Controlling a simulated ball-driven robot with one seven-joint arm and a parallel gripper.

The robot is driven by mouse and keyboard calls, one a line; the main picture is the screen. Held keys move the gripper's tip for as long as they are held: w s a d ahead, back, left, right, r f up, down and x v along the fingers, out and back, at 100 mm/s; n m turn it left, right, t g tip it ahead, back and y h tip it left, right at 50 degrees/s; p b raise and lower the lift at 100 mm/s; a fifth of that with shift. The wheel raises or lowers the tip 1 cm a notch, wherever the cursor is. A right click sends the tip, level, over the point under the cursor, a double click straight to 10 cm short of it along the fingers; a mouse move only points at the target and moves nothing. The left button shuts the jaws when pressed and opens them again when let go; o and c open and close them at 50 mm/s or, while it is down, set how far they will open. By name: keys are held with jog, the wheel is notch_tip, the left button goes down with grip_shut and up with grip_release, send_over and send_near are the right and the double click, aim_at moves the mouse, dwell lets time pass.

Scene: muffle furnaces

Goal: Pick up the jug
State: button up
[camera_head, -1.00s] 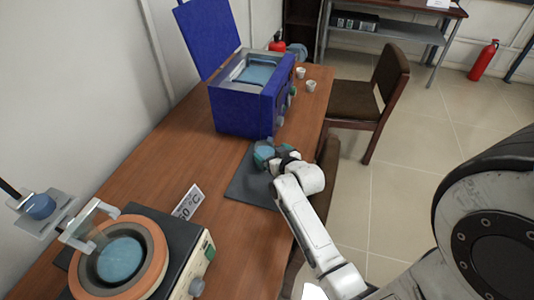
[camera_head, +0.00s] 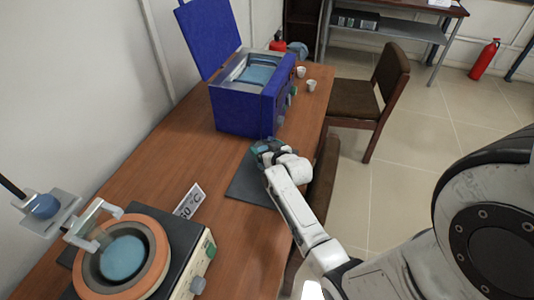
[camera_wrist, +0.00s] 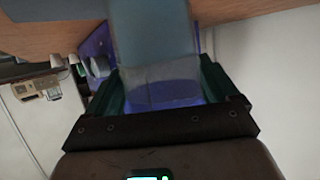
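The jug is a clear vessel with bluish contents. In the wrist view the jug (camera_wrist: 155,40) fills the space between the two green fingers of my gripper (camera_wrist: 163,88). One finger lies along each side of it. Whether both fingers press on its wall is not clear. In the head view my gripper (camera_head: 270,148) is at the far end of the dark mat (camera_head: 250,184) on the wooden table. There it hides most of the jug. The jug's base and whether it touches the mat cannot be made out.
A blue furnace (camera_head: 243,110) with its lid raised stands just behind the gripper. A round orange-rimmed heater (camera_head: 150,248) and a temperature sign (camera_head: 189,201) are at the near left. Two small white cups (camera_head: 306,79) stand right of the furnace. A chair (camera_head: 370,92) stands beyond the table edge.

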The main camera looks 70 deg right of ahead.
jog(key=c, duration=1.2)
jog(key=shift+c, duration=0.4)
jog(key=shift+r, duration=0.1)
jog(key=shift+r, duration=0.5)
jog(key=s+r, duration=0.1)
jog(key=r, duration=0.1)
jog(key=s+d+r, duration=0.1)
jog(key=s+r, duration=0.1)
jog(key=r, duration=0.1)
jog(key=s+r+b, duration=0.1)
jog(key=r, duration=0.1)
jog(key=shift+s+d+r, duration=0.15)
jog(key=shift+s+r, duration=0.25)
jog(key=s+r, duration=0.1)
jog(key=s, duration=0.2)
jog(key=s+d+r+b, duration=0.1)
jog(key=s, duration=0.2)
jog(key=s+d+r+b, duration=0.1)
jog(key=s+r, duration=0.1)
jog(key=shift+s, duration=0.4)
